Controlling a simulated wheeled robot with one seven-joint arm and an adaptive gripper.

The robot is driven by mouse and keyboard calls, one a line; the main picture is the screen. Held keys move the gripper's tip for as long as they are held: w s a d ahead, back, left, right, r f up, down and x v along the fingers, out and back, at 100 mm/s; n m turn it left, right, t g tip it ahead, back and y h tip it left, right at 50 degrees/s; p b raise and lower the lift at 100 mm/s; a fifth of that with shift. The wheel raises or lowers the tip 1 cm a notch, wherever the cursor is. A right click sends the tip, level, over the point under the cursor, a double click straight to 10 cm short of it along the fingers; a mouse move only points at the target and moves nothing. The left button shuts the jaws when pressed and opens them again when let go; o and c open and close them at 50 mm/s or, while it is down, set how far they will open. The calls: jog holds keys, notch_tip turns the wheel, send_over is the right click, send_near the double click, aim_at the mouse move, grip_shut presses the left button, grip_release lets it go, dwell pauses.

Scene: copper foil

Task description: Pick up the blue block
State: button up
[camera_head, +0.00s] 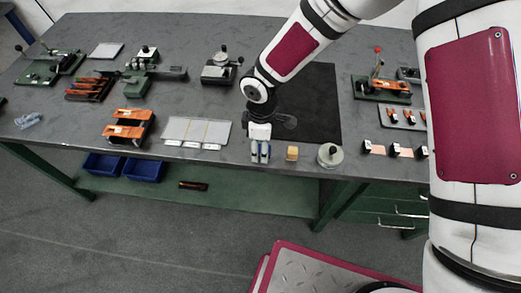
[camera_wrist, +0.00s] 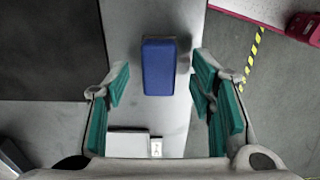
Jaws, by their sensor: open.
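The blue block (camera_wrist: 158,66) lies on the grey table, upright in the wrist view, with its long side running up the picture. My gripper (camera_wrist: 160,84) is open, its teal finger pads to the left and right of the block, with clear gaps on both sides. Nothing is held between the pads. In the head view my gripper (camera_head: 260,152) points down near the front edge of the table. The block is not clearly distinguishable there, at or behind the fingers.
A tan block (camera_head: 292,153) and a round grey weight with a dark knob (camera_head: 330,155) stand to the right. Pale panels (camera_head: 197,130) lie to the left, beyond them an orange-topped fixture (camera_head: 128,127). A dark mat (camera_head: 318,105) lies behind. The table's front edge is close.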

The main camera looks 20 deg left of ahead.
jog(key=shift+f, duration=0.6)
grip_shut()
jog(key=shift+w+r, duration=0.1)
jog(key=shift+r, duration=0.6)
notch_tip(320, 180, up, 2)
jog(key=shift+r+b, duration=0.1)
jog(key=shift+b, duration=0.35)
jog(key=s+d+r+b, duration=0.1)
jog(key=s+d+b, duration=0.1)
jog(key=s, duration=1.3)
jog(key=shift+s+d+r, duration=0.2)
jog(key=shift+s+d, duration=0.2)
jog(key=shift+d, duration=0.3)
